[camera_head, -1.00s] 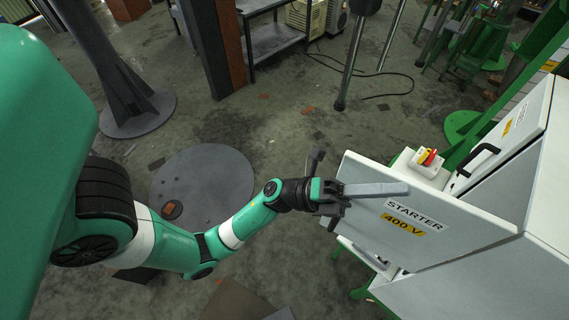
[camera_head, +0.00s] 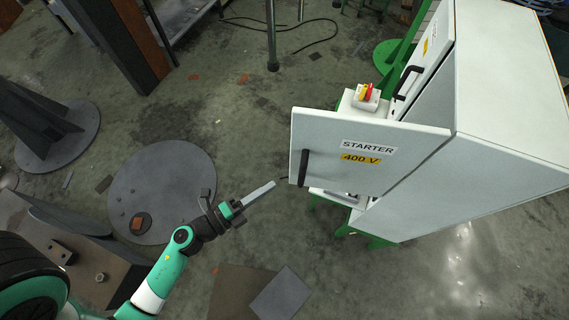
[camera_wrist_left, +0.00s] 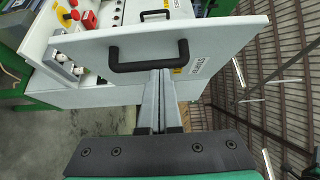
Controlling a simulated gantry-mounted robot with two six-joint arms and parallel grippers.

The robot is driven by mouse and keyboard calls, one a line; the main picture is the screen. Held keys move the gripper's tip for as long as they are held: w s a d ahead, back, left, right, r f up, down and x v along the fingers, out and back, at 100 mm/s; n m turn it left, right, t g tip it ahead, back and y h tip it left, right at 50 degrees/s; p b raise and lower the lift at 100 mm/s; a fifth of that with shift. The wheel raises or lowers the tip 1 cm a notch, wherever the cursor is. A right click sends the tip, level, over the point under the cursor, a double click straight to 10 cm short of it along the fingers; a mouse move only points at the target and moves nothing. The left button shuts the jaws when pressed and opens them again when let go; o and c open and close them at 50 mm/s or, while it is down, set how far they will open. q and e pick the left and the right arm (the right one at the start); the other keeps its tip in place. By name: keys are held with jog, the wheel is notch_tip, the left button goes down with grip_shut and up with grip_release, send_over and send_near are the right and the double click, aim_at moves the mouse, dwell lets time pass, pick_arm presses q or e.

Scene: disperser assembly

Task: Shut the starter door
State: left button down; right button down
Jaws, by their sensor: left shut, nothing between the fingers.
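The starter door (camera_head: 375,140) is a light grey panel marked "STARTER 400 V". It stands open, swung out to the left from the grey cabinet (camera_head: 480,165). Its black handle (camera_head: 304,167) is near the free left edge. My left gripper (camera_head: 273,185) is shut and empty, apart from the door, just left of that edge in the head view. In the left wrist view the closed fingers (camera_wrist_left: 161,75) point at the door (camera_wrist_left: 225,45), with their tips appearing just below the handle (camera_wrist_left: 148,64). Contact there cannot be told. My right gripper is not in view.
A box with red and yellow switches (camera_head: 366,95) stands behind the door. A second cabinet door with a black handle (camera_head: 408,80) is above it. A round grey plate (camera_head: 165,185) and flat sheets (camera_head: 280,293) lie on the floor.

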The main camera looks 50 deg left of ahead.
aim_at(296, 158)
pick_arm(q)
jog(key=shift+w+a, duration=0.4)
jog(key=shift+w, duration=1)
jog(key=shift+w+a, duration=0.4)
jog(key=shift+w, duration=0.95)
jog(key=shift+w+a, duration=0.4)
jog(key=shift+w, duration=1)
jog(key=shift+w, duration=0.1)
